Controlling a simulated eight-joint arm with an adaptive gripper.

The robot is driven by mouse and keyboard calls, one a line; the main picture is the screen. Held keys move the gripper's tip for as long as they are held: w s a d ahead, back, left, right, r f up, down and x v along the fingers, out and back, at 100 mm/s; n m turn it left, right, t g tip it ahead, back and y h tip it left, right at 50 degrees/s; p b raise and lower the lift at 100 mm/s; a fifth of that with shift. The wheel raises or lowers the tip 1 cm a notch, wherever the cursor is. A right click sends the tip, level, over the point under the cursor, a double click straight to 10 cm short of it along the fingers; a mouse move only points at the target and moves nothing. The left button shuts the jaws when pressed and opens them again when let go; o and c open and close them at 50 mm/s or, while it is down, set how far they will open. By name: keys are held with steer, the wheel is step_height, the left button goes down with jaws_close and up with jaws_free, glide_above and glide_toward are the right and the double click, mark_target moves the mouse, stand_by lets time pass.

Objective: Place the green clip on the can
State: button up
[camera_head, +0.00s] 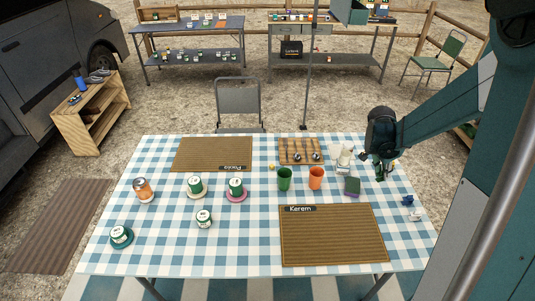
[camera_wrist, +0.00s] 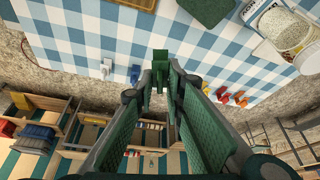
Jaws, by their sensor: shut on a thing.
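My gripper (camera_head: 381,172) is at the right side of the table, above the checked cloth. In the wrist view its fingers are shut on the green clip (camera_wrist: 159,68), which sticks out beyond the fingertips. In the head view the clip is too small and too dark to separate clearly from the gripper. An orange can with a silvery top (camera_head: 143,189) stands upright at the left of the table, far from my gripper. No clip shows on that can.
Several white-and-green tins, such as one on a pink saucer (camera_head: 236,188), stand left of centre. Blue and white clips (camera_head: 407,201) lie at right.

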steer(key=w+a+r+n+t+p, duration=0.1)
steer(key=w+a+n, duration=0.1)
steer(key=w+a, duration=0.6)
steer(key=w+a+r+n+p, duration=0.15)
steer(key=w+a, duration=0.25)
steer(key=a, duration=0.9)
steer(key=w+a+r+n+t+y+p, duration=0.1)
steer(key=w+a+r+n, duration=0.15)
steer(key=a, duration=1.65)
steer(key=w+a+r+n+t+y+p, duration=0.1)
steer(key=w+a+n, duration=0.2)
steer(key=a, duration=1.6)
steer(key=s+a+r+n+p, duration=0.1)
steer(key=s+a, duration=0.4)
steer(key=a, duration=0.8)
steer(key=s+a+r+n+y+p, duration=0.1)
steer(key=s+a+n, duration=0.2)
steer(key=a, duration=1.1)
steer(key=s+a+r+n+y, duration=0.1)
steer(key=s+a, duration=0.6)
steer(key=a, duration=0.7)
steer(key=shift+n+p, duration=0.4)
steer(key=shift+d+f, duration=0.1)
steer(key=shift+f, duration=3.05)
